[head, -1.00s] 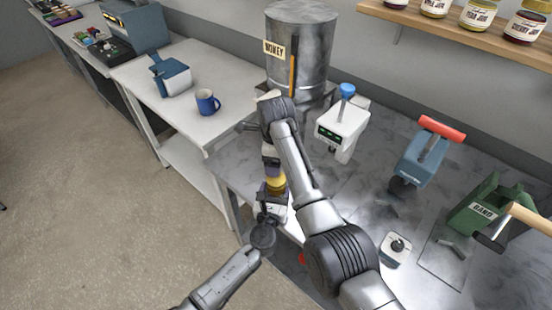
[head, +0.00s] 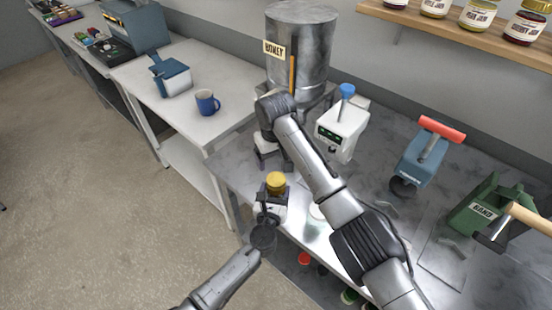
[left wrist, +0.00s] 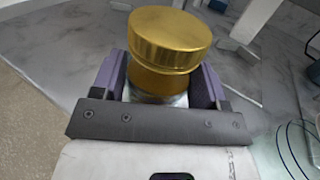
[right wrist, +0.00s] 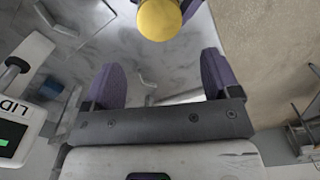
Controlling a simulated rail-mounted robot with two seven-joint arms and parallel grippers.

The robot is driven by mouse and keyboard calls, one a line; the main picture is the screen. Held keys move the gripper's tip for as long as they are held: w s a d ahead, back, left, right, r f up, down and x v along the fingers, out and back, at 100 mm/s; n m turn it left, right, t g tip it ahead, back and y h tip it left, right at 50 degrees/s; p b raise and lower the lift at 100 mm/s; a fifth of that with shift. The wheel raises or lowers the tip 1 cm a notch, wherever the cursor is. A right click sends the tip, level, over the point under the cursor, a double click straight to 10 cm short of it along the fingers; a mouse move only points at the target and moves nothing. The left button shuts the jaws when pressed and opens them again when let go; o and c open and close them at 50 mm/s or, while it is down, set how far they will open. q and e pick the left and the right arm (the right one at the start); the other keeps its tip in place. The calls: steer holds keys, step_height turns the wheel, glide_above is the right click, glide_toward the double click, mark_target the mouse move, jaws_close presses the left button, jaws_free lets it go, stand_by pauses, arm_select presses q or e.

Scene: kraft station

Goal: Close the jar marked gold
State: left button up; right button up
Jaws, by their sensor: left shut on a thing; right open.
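The jar (left wrist: 155,82) stands upright between the purple fingers of my left gripper (head: 268,210), which is shut on it at the bench's front edge. A shiny gold lid (left wrist: 168,38) sits on top of the jar; in the head view the lid (head: 276,180) is a yellow disc. In the left wrist view the lid looks slightly tilted; I cannot tell if it is fully seated.
A white lid device (head: 343,130) with a blue knob stands behind, near the honey tank (head: 300,50). A blue press (head: 420,160) and green box (head: 490,208) are at right. A side table (head: 185,95) holds a blue mug (head: 207,103). Several jars line the shelf.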

mark_target(276, 179)
steer(key=n, duration=0.4)
steer(key=shift+s+d+f+n, duration=0.1)
steer(key=shift+s+f+n, duration=0.1)
steer(key=shift+n, duration=0.1)
steer(key=shift+f, duration=4.05)
steer(key=c, duration=0.9)
steer(key=m, duration=0.6)
steer(key=shift+m, duration=0.3)
steer(key=m, duration=0.5)
steer(key=o, duration=1)
